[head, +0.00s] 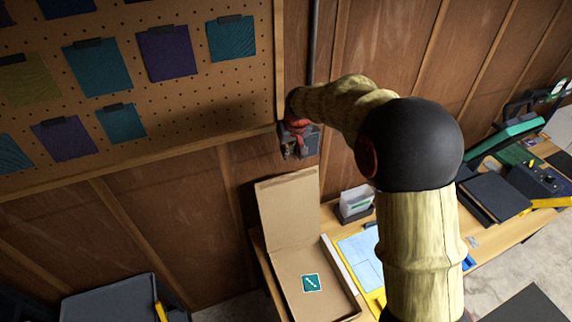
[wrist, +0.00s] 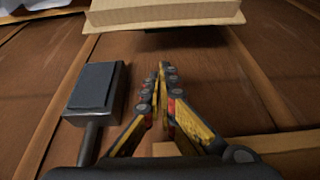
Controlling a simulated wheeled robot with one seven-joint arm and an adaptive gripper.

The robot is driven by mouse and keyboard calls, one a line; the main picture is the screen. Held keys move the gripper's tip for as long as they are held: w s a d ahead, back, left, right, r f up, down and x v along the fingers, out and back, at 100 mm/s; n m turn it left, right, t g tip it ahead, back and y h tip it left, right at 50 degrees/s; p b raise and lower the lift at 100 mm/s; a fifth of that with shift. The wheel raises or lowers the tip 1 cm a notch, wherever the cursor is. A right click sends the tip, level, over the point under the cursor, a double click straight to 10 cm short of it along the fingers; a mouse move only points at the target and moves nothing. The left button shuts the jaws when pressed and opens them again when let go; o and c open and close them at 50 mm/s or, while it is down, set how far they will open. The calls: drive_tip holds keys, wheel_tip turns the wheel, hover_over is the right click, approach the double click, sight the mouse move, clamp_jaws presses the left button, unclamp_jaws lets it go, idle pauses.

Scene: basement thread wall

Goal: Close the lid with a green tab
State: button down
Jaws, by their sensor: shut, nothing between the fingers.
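An open cardboard box (head: 346,306) sits on the workbench in the head view. Its lid (head: 287,215) stands raised at the back, near the wooden wall. A green square with a white mark (head: 310,283) shows inside the box; I cannot make out a green tab on the lid. My gripper (head: 287,152) is above the lid's top edge, close to the wall. In the wrist view my gripper (wrist: 163,75) is shut and empty, its fingertips together. A cardboard edge (wrist: 165,14), apparently the lid's, lies beyond the fingertips with a visible gap.
A grey wall box (head: 310,142) with a pipe is right beside my gripper; it also shows in the wrist view (wrist: 95,88). A pegboard (head: 180,105) hangs left.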

drive_tip(key=w+p+x, duration=0.1)
drive_tip(key=p+x, duration=0.1)
drive_tip(key=x, duration=0.8)
drive_tip(key=s, duration=0.1)
drive_tip(key=s+d+r, duration=0.1)
drive_tip(key=s+p, duration=0.1)
drive_tip(key=s, duration=0.1)
drive_tip(key=shift+d+r, duration=0.2)
drive_tip(key=shift+b, duration=0.3)
